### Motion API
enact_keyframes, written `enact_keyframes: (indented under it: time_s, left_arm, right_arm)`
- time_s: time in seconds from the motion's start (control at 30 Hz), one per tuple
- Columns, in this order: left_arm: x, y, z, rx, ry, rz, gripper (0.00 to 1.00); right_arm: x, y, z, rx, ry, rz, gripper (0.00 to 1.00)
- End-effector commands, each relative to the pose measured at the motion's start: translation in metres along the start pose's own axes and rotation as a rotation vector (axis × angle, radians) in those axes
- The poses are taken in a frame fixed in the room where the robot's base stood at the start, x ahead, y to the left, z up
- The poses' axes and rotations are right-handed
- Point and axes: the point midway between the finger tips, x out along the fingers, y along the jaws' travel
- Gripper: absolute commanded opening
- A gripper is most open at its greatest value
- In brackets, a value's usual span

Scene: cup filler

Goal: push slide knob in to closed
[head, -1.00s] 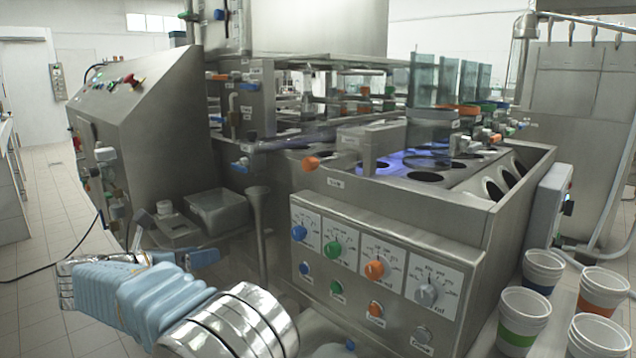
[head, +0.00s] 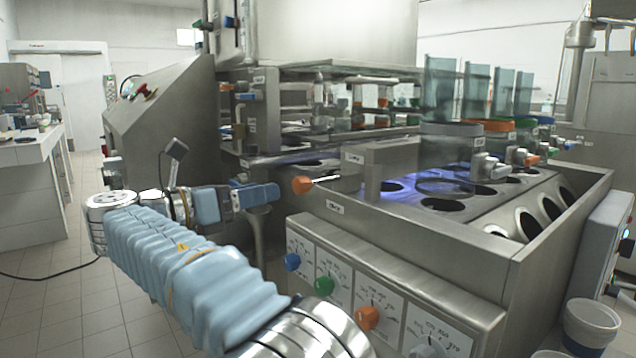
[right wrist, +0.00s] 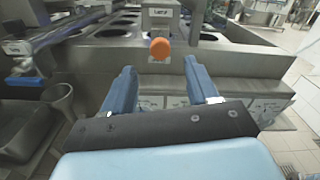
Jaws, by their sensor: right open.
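The slide knob (head: 302,185) is orange and sits on a thin rod that sticks out of the machine's left side in the head view. The rod shows between the knob and the machine wall. My right gripper (head: 275,192) points at the knob from the left, a short way from it. In the right wrist view the orange knob (right wrist: 160,49) lies ahead of the two blue fingers (right wrist: 160,78), centred between them and beyond their tips. The fingers are apart with nothing between them. My left gripper is not in view.
The steel cup filler (head: 470,235) fills the middle and right. Its front panel carries a blue dial (head: 292,262), a green dial (head: 324,287) and an orange dial (head: 367,318). A steel funnel (right wrist: 62,100) stands left of the fingers. A white cup (head: 590,325) stands lower right.

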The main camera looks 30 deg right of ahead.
Motion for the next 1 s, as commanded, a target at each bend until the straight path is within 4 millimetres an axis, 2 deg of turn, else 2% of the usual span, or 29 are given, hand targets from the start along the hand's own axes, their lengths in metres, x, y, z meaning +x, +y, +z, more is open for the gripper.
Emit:
enact_keyframes:
  time_s: [0.3,0.5,0.67,0.93,1.0]
  left_arm:
    - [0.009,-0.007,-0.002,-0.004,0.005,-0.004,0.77]
    - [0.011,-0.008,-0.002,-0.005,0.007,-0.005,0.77]
    - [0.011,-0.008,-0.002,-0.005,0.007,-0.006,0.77]
    - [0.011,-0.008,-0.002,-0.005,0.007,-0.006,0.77]
    - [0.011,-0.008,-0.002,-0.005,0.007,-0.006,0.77]
  right_arm:
    - [0.074,0.0,-0.002,0.0,0.003,-0.004,0.59]
    - [0.105,0.0,-0.001,0.0,0.001,-0.001,0.59]
    - [0.116,0.0,-0.001,0.0,0.001,0.0,0.59]
    - [0.117,0.0,-0.001,0.0,0.001,0.0,0.59]
    - [0.117,0.0,-0.001,0.0,0.001,0.0,0.48]
